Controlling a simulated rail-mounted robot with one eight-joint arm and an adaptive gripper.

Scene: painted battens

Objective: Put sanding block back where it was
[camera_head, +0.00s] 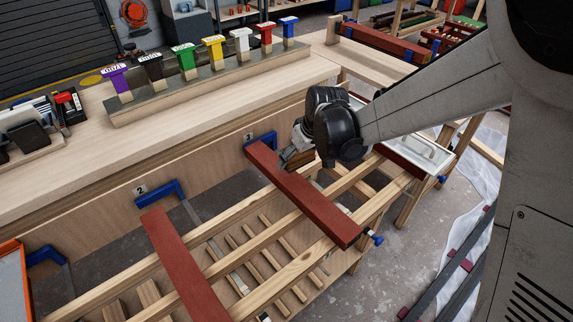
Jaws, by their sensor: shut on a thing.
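My gripper (301,146) is at the upper end of a dark red batten (300,190), beside the blue clamp marked 3. It is shut on a small greyish-tan piece, which I take to be the sanding block (296,157). The dark wrist hides most of that piece, and I cannot tell whether it touches the batten. Several T-shaped pieces with coloured tops stand in a row on a long holder (150,112) on the bench: purple, black, green, yellow, white, red and blue.
A second red batten (184,265) lies across the pale wooden rails (250,250), near the blue clamp marked 2 (160,193). The bench top (60,180) is clear in front of the holder. A white tray (430,152) stands right of my gripper. Black items (30,135) sit at the left.

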